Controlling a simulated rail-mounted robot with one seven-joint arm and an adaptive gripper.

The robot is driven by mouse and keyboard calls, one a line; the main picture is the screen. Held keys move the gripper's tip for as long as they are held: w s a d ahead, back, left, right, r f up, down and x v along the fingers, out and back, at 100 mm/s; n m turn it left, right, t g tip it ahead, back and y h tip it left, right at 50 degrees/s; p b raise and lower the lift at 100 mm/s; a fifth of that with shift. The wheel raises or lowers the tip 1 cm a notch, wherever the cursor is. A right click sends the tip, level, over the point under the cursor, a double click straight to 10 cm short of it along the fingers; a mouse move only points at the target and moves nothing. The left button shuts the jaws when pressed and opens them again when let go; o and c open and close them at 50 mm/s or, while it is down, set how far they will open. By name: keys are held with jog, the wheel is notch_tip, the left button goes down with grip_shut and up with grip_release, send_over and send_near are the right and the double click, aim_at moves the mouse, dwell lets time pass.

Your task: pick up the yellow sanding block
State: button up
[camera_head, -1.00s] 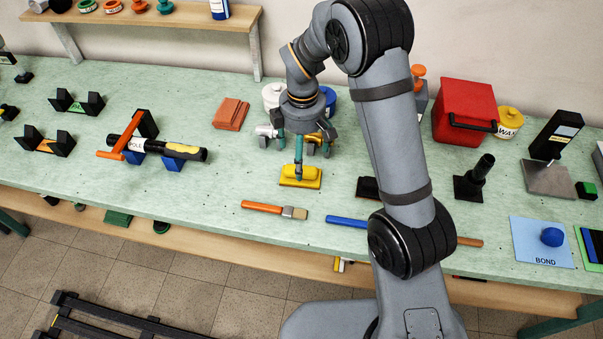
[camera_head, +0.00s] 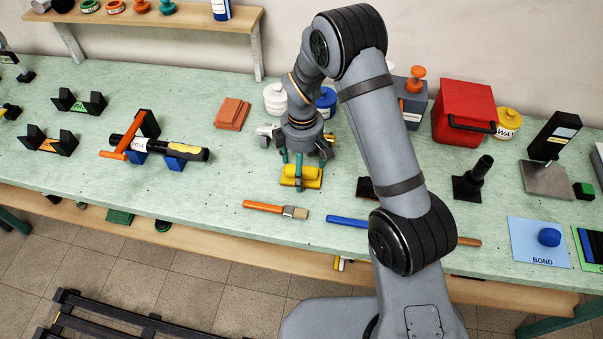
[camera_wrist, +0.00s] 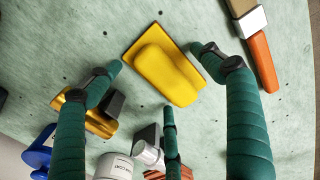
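The yellow sanding block (camera_head: 312,174) lies flat on the green bench top near the middle. It has a flat base and a rounded raised grip on top. In the wrist view the block (camera_wrist: 165,70) sits between the teal fingers of my gripper (camera_wrist: 160,74). My gripper (camera_head: 301,170) points down over the block with its fingers spread. Two fingers stand at opposite sides of the block and a third is at its near edge in the wrist view. I cannot tell whether any finger touches it. Fingers partly hide the block in the head view.
A brush with an orange handle (camera_head: 264,206) lies in front of the block. White (camera_head: 276,97) and blue (camera_head: 326,102) tubs stand behind my gripper. An orange-brown stack (camera_head: 231,113) lies to the left, and a blue handle (camera_head: 347,221) to the right front.

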jog(key=c, duration=0.9)
jog(key=shift+r, duration=0.1)
jog(key=shift+c, duration=0.2)
